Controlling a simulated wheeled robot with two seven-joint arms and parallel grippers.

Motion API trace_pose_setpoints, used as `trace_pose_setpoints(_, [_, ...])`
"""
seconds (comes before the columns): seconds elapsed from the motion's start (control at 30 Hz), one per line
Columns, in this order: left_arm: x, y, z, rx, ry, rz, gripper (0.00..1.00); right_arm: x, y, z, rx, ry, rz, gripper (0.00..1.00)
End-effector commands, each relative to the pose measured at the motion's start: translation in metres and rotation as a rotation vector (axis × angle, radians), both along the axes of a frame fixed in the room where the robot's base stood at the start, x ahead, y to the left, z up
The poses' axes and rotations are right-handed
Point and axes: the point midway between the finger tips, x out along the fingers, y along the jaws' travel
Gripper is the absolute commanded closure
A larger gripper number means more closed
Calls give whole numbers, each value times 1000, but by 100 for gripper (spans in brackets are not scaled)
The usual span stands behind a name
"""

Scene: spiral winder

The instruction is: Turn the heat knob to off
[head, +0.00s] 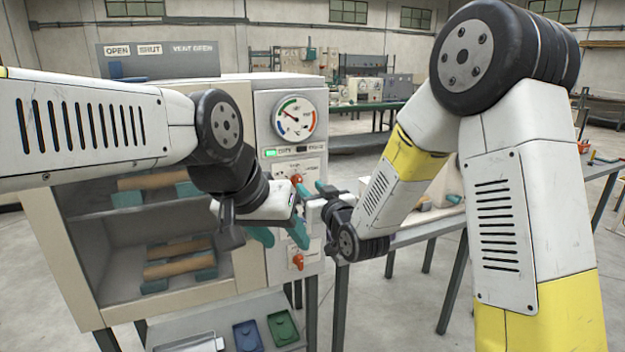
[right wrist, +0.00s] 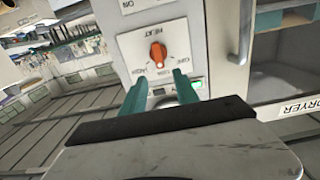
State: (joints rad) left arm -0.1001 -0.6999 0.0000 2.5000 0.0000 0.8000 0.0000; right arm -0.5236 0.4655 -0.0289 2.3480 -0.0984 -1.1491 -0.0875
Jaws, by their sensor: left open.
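The heat knob (head: 297,180) is a small orange knob on the white front panel of the dryer, below the round gauge (head: 294,117). In the right wrist view the heat knob (right wrist: 158,54) stands on a white dial plate marked HEAT, and which mark it points at is too small to read. My right gripper (head: 314,190) is close to the knob. In the right wrist view its teal fingers (right wrist: 157,82) are apart with nothing between them, tips just short of the knob. My left gripper (head: 281,235) is open in front of the panel, between the upper and lower orange knobs.
A second orange knob (head: 298,262) sits lower on the panel. The open dryer chamber (head: 120,225) at left holds wooden rollers on teal supports. Blue (head: 247,336) and green (head: 283,328) trays lie below. A table (head: 420,232) stands at right behind my right arm.

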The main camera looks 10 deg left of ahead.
Motion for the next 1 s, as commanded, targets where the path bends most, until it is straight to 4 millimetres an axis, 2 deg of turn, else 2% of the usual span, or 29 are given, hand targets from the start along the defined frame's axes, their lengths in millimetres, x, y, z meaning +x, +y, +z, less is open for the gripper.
trace_pose_setpoints(0.13, [0, 0, 0, 0, 0, 0, 52, 11, 9, 0, 4, -8, 2, 64])
trace_pose_setpoints(0.5, [0, 0, 0, 0, 0, 0, 52, 57, 39, 0, 3, -8, 1, 64])
trace_pose_setpoints(0.63, [0, 0, 0, 0, 0, 0, 52, 63, 43, 0, 4, -7, 0, 64])
trace_pose_setpoints(0.9, [0, 0, 0, 0, 0, 0, 52, 64, 44, 0, 3, -6, 1, 64])
trace_pose_setpoints(1.0, [0, 0, 0, 0, 0, 0, 52, 64, 44, 0, 3, -6, 1, 83])
